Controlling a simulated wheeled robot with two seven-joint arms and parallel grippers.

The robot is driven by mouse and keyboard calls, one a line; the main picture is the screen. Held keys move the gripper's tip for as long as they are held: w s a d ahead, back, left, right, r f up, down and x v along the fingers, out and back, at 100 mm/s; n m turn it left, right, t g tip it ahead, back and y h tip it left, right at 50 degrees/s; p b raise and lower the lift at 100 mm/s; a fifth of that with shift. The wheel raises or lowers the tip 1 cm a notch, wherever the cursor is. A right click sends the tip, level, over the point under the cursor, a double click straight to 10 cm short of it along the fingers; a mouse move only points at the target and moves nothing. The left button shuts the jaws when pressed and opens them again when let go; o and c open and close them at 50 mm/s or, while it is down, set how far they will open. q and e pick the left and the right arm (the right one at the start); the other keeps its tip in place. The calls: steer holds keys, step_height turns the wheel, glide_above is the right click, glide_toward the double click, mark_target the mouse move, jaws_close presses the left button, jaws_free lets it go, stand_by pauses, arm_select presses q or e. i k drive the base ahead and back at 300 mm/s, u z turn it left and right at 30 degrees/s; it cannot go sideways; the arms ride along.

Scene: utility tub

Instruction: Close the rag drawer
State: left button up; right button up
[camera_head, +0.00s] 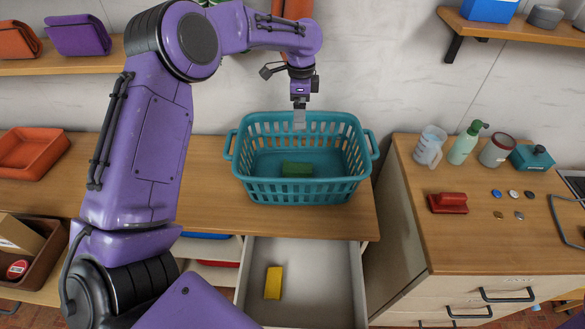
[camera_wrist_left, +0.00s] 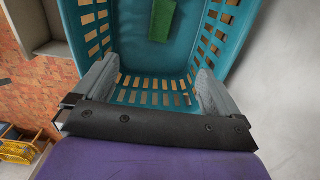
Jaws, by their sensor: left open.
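The open drawer (camera_head: 318,285) sticks out below the front edge of the wooden counter (camera_head: 205,190), under the teal basket. A yellow block-like item (camera_head: 273,282) lies inside it; the drawer's front is cut off by the picture's bottom edge. My left gripper (camera_head: 300,120) hangs over the back part of the teal basket (camera_head: 300,198), well away from the drawer. In the left wrist view my left gripper (camera_wrist_left: 155,88) has its fingers wide apart with nothing between them but the basket below. My right gripper is not in view.
A green item (camera_head: 297,169) lies in the basket. To the right, a cabinet (camera_head: 500,262) carries a jug (camera_head: 429,146), a spray bottle (camera_head: 466,143), a red item (camera_head: 448,203) and small discs. A brown box (camera_head: 38,268) stands at left. My left arm crosses the left side.

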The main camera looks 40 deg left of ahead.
mark_target(324, 286)
steer(key=k, duration=1.5)
